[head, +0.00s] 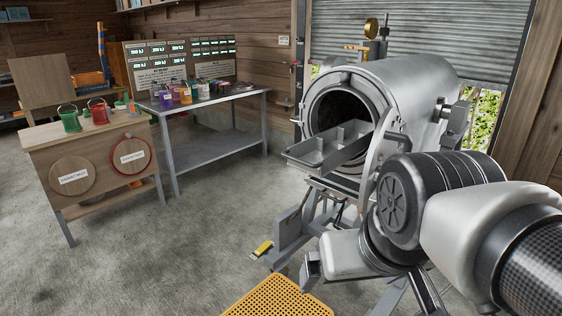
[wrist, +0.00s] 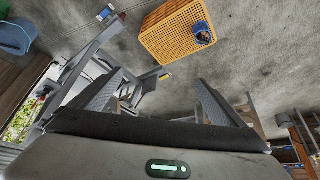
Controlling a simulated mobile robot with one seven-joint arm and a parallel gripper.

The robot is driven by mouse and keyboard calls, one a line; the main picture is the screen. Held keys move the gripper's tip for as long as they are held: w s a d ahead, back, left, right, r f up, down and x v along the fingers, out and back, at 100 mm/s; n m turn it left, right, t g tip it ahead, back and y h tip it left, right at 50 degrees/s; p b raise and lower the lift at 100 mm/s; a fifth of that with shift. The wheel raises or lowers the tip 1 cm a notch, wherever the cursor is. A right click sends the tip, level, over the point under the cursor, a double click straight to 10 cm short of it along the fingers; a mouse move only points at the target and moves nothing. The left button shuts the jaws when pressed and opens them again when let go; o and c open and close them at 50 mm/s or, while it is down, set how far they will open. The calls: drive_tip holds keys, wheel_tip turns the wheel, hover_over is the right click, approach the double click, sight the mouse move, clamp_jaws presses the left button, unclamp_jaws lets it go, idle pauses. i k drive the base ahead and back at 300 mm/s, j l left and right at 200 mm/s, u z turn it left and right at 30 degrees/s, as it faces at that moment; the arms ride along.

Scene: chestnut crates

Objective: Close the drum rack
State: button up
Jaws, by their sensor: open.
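The drum (head: 425,85) is a large grey metal cylinder lying on its side on a stand, its round dark mouth facing left. The drum rack (head: 318,158), a grey metal tray with upright dividers, sticks out of the mouth with its inner end inside the drum. My gripper is open and empty in the wrist view (wrist: 160,98), its two dark fingers spread apart. In the head view my arm reaches in from the right, and the white end part is low in front of the drum, below the rack. I cannot make out the rack in the wrist view.
A wooden table (head: 90,140) with buckets and a metal table (head: 215,100) with jars stand left.

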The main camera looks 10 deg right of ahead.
sight(317, 156)
drive_tip(key=k+j+u, duration=0.2)
drive_tip(key=j, duration=0.65)
drive_tip(key=j+u, duration=0.15)
drive_tip(key=j, duration=0.65)
drive_tip(key=i+l, duration=0.15)
drive_tip(key=l, duration=0.15)
drive_tip(key=i+l, duration=0.15)
drive_tip(key=l, duration=0.15)
